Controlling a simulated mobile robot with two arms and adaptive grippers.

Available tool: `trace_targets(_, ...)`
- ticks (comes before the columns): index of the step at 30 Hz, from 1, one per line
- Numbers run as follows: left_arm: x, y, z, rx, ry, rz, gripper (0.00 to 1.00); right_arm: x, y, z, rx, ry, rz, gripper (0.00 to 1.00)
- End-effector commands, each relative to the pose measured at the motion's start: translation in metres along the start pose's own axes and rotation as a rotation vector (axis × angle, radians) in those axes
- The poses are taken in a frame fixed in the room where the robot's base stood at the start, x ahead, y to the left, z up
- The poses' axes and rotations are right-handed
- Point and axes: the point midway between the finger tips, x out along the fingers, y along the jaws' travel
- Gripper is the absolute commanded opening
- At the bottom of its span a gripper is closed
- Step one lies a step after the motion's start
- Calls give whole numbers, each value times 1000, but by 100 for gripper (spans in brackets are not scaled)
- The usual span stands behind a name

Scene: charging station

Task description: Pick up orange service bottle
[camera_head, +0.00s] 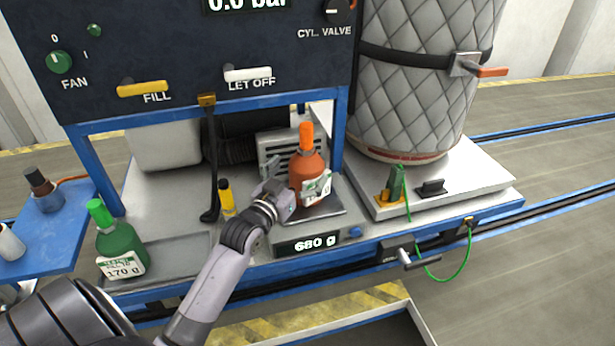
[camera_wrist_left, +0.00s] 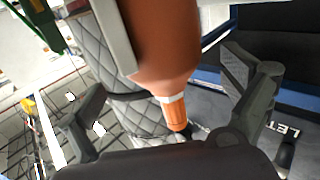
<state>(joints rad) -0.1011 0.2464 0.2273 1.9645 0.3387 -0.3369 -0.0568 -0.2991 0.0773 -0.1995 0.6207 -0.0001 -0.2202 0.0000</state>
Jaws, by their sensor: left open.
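The orange service bottle (camera_head: 307,171) stands upright on the weighing scale (camera_head: 322,212), with a white label on its front and a bright orange cap. The scale's display reads 680 g. My left gripper (camera_head: 279,183) is open right beside the bottle, on its left side in the head view. In the left wrist view the bottle (camera_wrist_left: 165,50) fills the middle, between the two spread fingers of the gripper (camera_wrist_left: 168,108). I cannot tell whether a finger touches it. The gripper hides part of the scale plate. My right gripper is not in view.
A green bottle (camera_head: 119,243) labelled 170 g stands in a tray at the left. A small yellow bottle (camera_head: 227,199) and a hanging black hose (camera_head: 210,160) are left of the gripper. A blue frame post (camera_head: 338,130) rises behind the bottle. A quilted cylinder (camera_head: 418,75) stands right.

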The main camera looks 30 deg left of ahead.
Motion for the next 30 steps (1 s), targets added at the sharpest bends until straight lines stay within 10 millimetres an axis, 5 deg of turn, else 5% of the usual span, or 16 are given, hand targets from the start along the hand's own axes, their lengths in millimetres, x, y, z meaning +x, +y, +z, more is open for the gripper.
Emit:
trace_targets(7, 35, -3, -5, -1, 0, 0, 98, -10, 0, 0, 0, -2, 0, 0)
trace_targets(17, 41, -3, -4, 1, 0, -1, 98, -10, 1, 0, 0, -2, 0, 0)
trace_targets(30, 41, -3, -4, 0, 0, -1, 68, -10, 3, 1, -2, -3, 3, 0)
